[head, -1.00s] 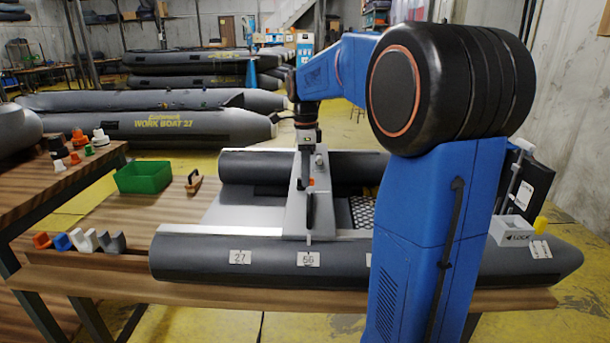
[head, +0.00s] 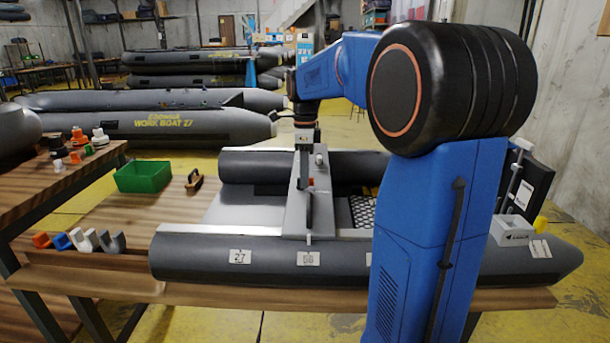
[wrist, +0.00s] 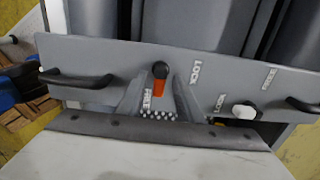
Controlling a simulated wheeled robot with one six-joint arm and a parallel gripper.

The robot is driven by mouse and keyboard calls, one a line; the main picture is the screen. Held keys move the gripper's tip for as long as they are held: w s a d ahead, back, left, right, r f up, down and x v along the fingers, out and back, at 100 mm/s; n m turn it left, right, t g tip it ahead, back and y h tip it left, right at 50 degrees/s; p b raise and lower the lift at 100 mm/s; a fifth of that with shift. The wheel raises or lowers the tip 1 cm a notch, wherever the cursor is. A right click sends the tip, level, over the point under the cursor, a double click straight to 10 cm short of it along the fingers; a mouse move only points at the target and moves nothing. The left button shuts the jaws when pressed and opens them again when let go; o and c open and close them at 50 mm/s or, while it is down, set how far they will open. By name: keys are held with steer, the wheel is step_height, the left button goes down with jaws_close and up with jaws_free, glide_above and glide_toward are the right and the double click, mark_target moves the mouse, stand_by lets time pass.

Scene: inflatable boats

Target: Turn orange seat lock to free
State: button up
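The orange seat lock (wrist: 159,88) is a small orange lever with a black round end, on the grey seat board (wrist: 100,58) in the wrist view. Its orange end points down the picture. The word FREE is beside its orange end, and LOCK is to the right of the black end. My gripper (wrist: 159,104) has its two grey fingers apart, one each side of the orange end, with a gap visible to each; contact cannot be told.
A white knob (wrist: 243,112) and black handles (wrist: 76,78) are on the same board. The grey boat (head: 200,262) lies on a wooden bench. A green bin (head: 143,177) and a wooden-handled brush (head: 194,180) stand to the left, with bench surface clear around them.

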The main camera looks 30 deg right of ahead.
steer(key=shift+r, duration=0.1)
step_height(320, 180, up, 17)
stand_by(0.8)
steer(key=shift+s, duration=0.1)
steer(key=s+a+f+n+t, duration=0.1)
steer(key=s+a+f+n, duration=0.4)
steer(key=s+f+n, duration=0.3)
steer(key=s+a+f+n+t, duration=0.2)
steer(key=s+a+f+n, duration=0.3)
steer(key=s+f+n, duration=0.3)
steer(key=s+a+f+n+t, duration=0.1)
steer(key=s+a+f+n, duration=0.4)
steer(key=s+f+n, duration=0.4)
steer(key=s+f, duration=0.1)
steer(key=s, duration=0.3)
steer(key=shift+f+t, duration=0.3)
steer(key=shift+t, duration=0.1)
stand_by(0.5)
